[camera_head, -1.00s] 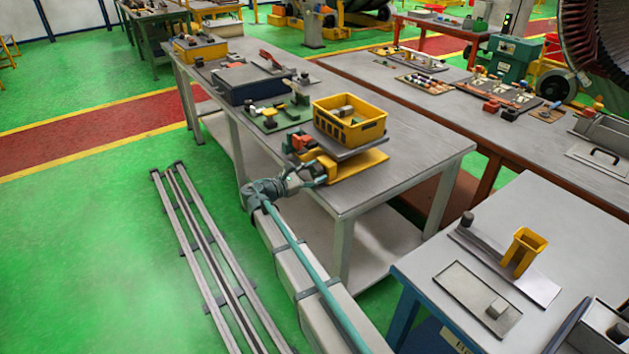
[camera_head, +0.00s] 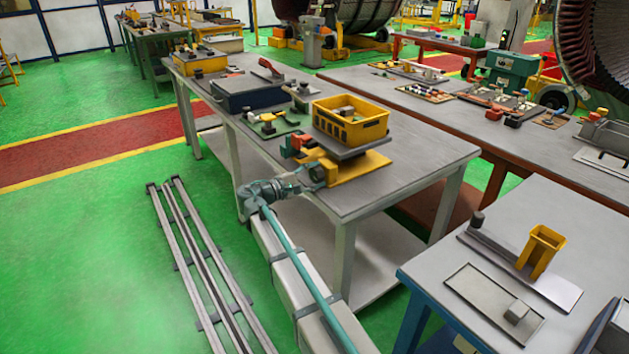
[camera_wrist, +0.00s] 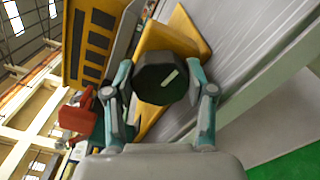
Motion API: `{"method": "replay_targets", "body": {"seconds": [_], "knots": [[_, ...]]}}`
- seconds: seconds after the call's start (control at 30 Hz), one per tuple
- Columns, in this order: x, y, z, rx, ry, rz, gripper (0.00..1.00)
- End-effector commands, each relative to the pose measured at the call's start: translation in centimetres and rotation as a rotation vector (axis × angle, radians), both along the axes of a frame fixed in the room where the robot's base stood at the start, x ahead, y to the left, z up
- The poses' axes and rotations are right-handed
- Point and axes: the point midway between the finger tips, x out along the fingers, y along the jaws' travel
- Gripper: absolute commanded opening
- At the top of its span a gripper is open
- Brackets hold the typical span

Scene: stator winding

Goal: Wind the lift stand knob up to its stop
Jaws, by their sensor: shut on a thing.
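The lift stand (camera_head: 358,167) has a yellow base on the near end of the grey bench, with a grey platform above it. A yellow crate (camera_head: 338,128) with small parts inside stands on the platform. In the wrist view the dark, faceted knob (camera_wrist: 158,80) with a pale mark on its face sits between the fingers. My gripper (camera_wrist: 161,88) is shut on the knob from both sides. In the head view my gripper (camera_head: 315,176) reaches the stand's near left side, and the knob is too small to make out there.
Red and green parts (camera_head: 301,143) lie close beside the stand on its left; a red part (camera_wrist: 78,118) also shows in the wrist view. A dark blue box (camera_head: 258,92) stands further back. The bench right of the stand is clear.

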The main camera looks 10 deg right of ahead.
Motion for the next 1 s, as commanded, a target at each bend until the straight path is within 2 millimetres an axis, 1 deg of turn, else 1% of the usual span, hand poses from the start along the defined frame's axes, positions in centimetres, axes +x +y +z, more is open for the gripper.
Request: {"method": "replay_targets", "body": {"seconds": [0.53, 0.57, 0.7, 1.0], "knots": [[-0.03, 0.02, 0.00, 0.014, -0.029, 0.000, 0.20], [-0.03, 0.02, 0.00, 0.014, -0.029, 0.000, 0.56], [-0.03, 0.02, 0.00, 0.013, -0.028, 0.000, 0.80], [-0.06, 0.00, -0.12, 0.015, -0.026, -0.001, 0.80]]}}
